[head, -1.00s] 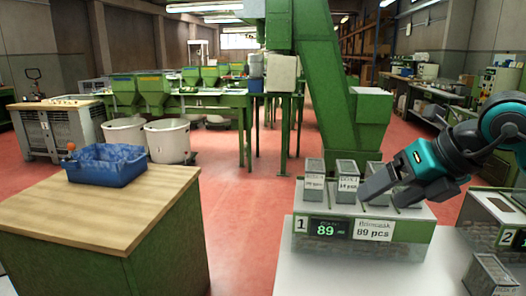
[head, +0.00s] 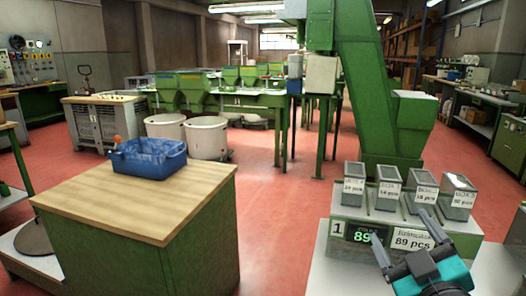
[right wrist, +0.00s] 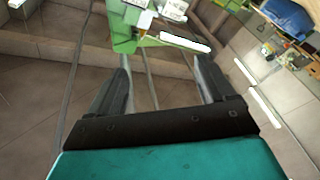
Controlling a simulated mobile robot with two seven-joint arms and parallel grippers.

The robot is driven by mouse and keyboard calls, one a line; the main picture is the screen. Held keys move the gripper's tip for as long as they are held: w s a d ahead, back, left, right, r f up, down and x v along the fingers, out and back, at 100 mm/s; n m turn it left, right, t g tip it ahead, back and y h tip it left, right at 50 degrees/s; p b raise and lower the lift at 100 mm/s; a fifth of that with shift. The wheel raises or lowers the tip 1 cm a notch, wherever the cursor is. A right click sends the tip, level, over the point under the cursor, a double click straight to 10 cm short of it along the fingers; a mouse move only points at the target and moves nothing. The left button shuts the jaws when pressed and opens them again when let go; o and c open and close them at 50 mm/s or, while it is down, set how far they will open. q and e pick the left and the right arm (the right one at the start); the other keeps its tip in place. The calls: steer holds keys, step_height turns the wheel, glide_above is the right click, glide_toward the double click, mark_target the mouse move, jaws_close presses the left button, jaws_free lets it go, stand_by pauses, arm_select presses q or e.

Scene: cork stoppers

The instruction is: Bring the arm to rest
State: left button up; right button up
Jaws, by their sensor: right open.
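My right gripper (head: 400,226) is in the lower right of the head view, in front of the counting station (head: 464,232) marked 1. Its two dark fingers are spread and point up toward the station, with nothing between them. In the right wrist view the gripper (right wrist: 163,70) also shows open and empty, with walls and floor beyond it. A row of small grey labelled boxes (head: 388,190) stands upright on the station. What is inside them is too small to tell. My left gripper is not in view.
A wooden-topped green cabinet (head: 130,205) with a blue bin (head: 148,160) on it stands at the left. White tubs (head: 207,140) and green machines stand behind. A green conveyor column (head: 362,90) rises behind the station. Red floor is clear between cabinet and station.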

steer(key=s+d+f+m+g+h, duration=0.15)
steer(key=s+f+g, duration=0.25)
steer(key=f, duration=0.4)
steer(key=s+f+m+g+h, duration=0.1)
steer(key=s+f+m+g, duration=0.3)
steer(key=f, duration=0.4)
steer(key=s+a+f+g+y, duration=0.35)
steer(key=s+f+g, duration=0.5)
steer(key=s, duration=0.55)
arm_select(q)
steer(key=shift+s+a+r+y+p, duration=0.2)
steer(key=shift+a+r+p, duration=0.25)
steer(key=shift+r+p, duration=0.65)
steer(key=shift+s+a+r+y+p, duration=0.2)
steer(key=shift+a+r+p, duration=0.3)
steer(key=shift+p, duration=1.15)
arm_select(e)
steer(key=w+a+f+n+t+y, duration=0.1)
steer(key=w+a+f+t, duration=0.2)
steer(key=w+t, duration=0.4)
steer(key=shift+w+f+t, duration=0.3)
steer(key=shift+t, duration=0.05)
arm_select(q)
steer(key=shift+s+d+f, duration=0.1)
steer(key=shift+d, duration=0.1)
arm_select(e)
steer(key=shift+a, duration=0.1)
